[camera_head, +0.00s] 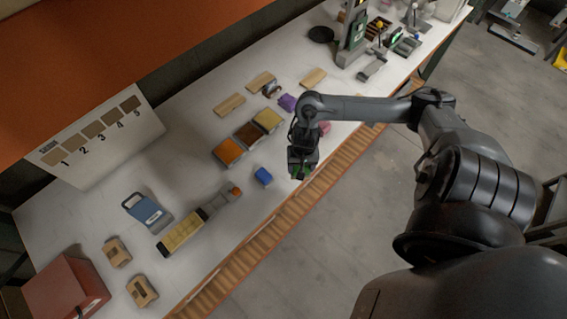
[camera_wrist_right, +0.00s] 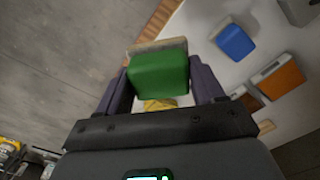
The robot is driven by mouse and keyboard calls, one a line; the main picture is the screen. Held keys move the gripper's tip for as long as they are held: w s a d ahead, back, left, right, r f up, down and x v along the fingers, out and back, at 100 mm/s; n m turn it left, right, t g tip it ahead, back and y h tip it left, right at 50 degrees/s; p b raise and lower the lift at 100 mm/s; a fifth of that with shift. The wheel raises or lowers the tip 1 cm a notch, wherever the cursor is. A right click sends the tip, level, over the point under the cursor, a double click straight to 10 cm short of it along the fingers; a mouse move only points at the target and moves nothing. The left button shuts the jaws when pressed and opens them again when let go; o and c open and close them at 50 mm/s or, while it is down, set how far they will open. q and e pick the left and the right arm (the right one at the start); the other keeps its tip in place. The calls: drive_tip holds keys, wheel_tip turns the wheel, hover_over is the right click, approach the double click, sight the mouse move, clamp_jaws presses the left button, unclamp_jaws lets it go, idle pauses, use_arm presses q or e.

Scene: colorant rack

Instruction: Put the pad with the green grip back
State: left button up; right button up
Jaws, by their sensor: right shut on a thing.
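The pad with the green grip is held between the fingers of my right gripper (camera_head: 302,163). Its green block (camera_wrist_right: 160,76) with a pale strip along the far edge fills the middle of the right wrist view, between the dark fingers. In the head view a bit of green (camera_head: 302,173) shows under the jaws, above the table's front edge. A pad with a blue grip (camera_head: 263,176) stands on the table to the left of the gripper; it also shows in the right wrist view (camera_wrist_right: 235,41). My left gripper is not in view.
Orange (camera_head: 228,152), brown (camera_head: 248,134) and yellow (camera_head: 268,119) trays stand in a row behind the blue pad. A purple block (camera_head: 287,103) and a pink one (camera_head: 325,127) are near my arm. A long yellow-and-grey piece (camera_head: 181,234) lies front left. A numbered board (camera_head: 96,135) stands behind.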

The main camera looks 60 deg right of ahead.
drive_tip(key=shift+s+d+f, duration=0.15)
drive_tip(key=shift+s+d, duration=0.1)
drive_tip(key=shift+d, duration=0.5)
drive_tip(key=shift+w+d+f, duration=0.15)
drive_tip(key=shift+w+d, duration=0.1)
drive_tip(key=shift+d, duration=0.05)
drive_tip(key=w+d+f+b, duration=0.1)
drive_tip(key=w+f, duration=0.1)
drive_tip(key=w, duration=0.1)
drive_tip(key=w+d+f, duration=0.1)
drive_tip(key=w+f, duration=0.1)
drive_tip(key=w, duration=0.1)
drive_tip(key=w+d+f+b, duration=0.1)
drive_tip(key=w+d+f, duration=0.1)
drive_tip(key=w, duration=0.2)
drive_tip(key=shift+w+f+b, duration=0.1)
drive_tip(key=shift+f+b, duration=0.15)
drive_tip(key=shift+b, duration=0.05)
drive_tip(key=shift+f+b, duration=0.3)
drive_tip(key=shift+f, duration=1.75)
drive_tip(key=shift+f, duration=0.1)
drive_tip(key=o, duration=1)
